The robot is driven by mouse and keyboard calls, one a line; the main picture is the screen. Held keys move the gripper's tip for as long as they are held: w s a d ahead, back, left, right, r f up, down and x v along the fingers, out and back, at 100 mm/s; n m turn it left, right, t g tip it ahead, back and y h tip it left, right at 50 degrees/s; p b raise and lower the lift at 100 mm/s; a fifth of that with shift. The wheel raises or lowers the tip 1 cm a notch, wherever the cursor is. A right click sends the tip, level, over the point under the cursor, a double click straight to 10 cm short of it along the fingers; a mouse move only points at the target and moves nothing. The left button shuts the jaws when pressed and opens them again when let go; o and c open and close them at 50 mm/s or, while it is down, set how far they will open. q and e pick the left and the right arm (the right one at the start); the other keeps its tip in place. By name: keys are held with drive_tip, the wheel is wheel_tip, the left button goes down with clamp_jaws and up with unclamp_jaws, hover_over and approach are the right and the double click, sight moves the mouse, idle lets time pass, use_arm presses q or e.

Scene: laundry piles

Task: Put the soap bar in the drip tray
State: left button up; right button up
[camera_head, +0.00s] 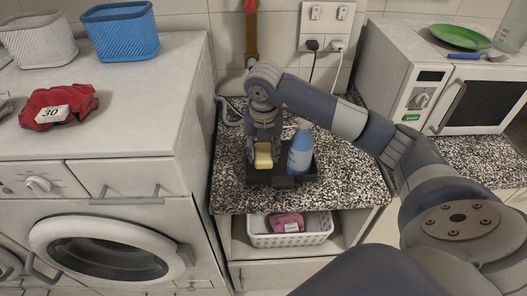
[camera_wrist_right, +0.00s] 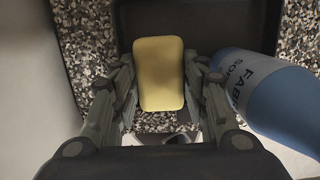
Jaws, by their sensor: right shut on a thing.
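The yellow soap bar (camera_head: 263,158) is held between the fingers of my right gripper (camera_head: 264,142) over the worktop. In the right wrist view the soap bar (camera_wrist_right: 159,72) lies lengthwise between both fingers of the right gripper (camera_wrist_right: 160,88). The black drip tray (camera_head: 285,181) is below and around the soap in the head view. In the right wrist view the drip tray (camera_wrist_right: 215,24) shows at the top, beyond the soap's upper end. Whether the soap touches the tray I cannot tell. My left gripper is not in view.
A blue bottle (camera_head: 300,154) stands close to the right of the gripper, overlapping the tray in view. A washing machine (camera_head: 178,150) is left of the speckled worktop (camera_head: 345,170). A white basket (camera_head: 262,240) with a pink cloth sits below. A microwave (camera_head: 455,95) is right.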

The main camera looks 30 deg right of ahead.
sight(263, 149)
drive_tip(key=shift+w+d+f, duration=0.15)
drive_tip(key=shift+w+d, duration=0.3)
drive_tip(key=shift+w, duration=0.2)
wheel_tip(263, 149, down, 3)
drive_tip(key=shift+r+p, duration=0.15)
drive_tip(key=shift+p, duration=0.6)
drive_tip(key=shift+f, duration=0.35)
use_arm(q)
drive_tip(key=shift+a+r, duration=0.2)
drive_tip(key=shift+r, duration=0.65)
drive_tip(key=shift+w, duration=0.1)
use_arm(e)
drive_tip(key=shift+f, duration=0.1)
drive_tip(key=shift+f, duration=0.15)
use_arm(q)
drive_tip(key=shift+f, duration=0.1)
use_arm(e)
drive_tip(key=o, duration=0.9)
drive_tip(key=shift+o, duration=0.2)
